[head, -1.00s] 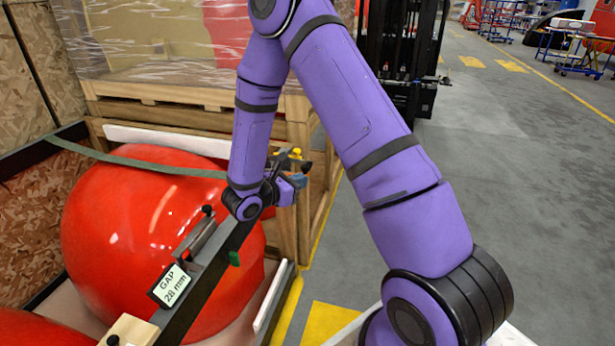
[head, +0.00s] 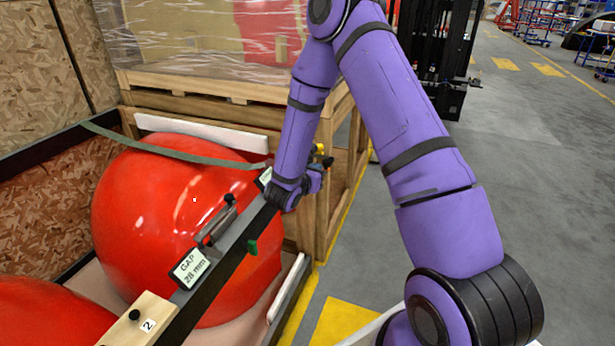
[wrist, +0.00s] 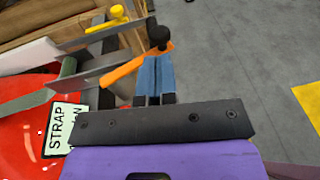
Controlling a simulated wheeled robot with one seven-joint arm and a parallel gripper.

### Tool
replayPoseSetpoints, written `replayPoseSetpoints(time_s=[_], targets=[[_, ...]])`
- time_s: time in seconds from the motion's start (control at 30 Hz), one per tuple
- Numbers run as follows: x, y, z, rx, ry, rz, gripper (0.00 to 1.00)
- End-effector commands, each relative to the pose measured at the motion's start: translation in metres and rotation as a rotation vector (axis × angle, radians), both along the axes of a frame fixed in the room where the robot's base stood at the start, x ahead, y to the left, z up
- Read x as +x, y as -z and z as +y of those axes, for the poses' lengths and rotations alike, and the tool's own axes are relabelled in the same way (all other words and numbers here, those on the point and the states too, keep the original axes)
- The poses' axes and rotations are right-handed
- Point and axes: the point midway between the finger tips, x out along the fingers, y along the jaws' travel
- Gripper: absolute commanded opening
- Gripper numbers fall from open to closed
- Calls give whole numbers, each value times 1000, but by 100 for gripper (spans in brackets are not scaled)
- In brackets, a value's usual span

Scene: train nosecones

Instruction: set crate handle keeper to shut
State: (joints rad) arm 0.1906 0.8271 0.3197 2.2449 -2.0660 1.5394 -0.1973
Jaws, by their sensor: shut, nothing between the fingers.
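I cannot tell for sure which fitting is the crate handle keeper. In the wrist view an orange lever (wrist: 122,71) slants up to a black ball knob (wrist: 158,36), beside grey metal plates (wrist: 103,66). A yellow knob (wrist: 118,13) stands farther back. My gripper (wrist: 155,60) has its blue fingers together, empty, with their tips just below the black knob and overlapping the lever's end in the picture. I cannot tell whether they touch. In the head view my gripper (head: 318,174) is at the far end of the dark beam (head: 228,268), with my wrist hiding most of the fittings.
A red nosecone (head: 150,225) lies under a green strap (head: 170,152). A "STRAP" label (wrist: 62,128) and a "GAP 28 mm" label (head: 188,268) sit along the beam. A wooden crate (head: 340,160) stands behind; open grey floor (head: 520,190) lies to the right.

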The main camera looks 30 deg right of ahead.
Motion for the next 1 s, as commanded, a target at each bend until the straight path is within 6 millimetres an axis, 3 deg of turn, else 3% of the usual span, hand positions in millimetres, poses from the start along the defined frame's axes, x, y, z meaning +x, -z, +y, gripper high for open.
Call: replayPoseSetpoints(time_s=[0.1,0.3,1.0], targets=[[8,4,-16,2,4,-2,0],[17,7,-28,1,0,-2,0],[18,7,-33,-2,-31,-1,0]])
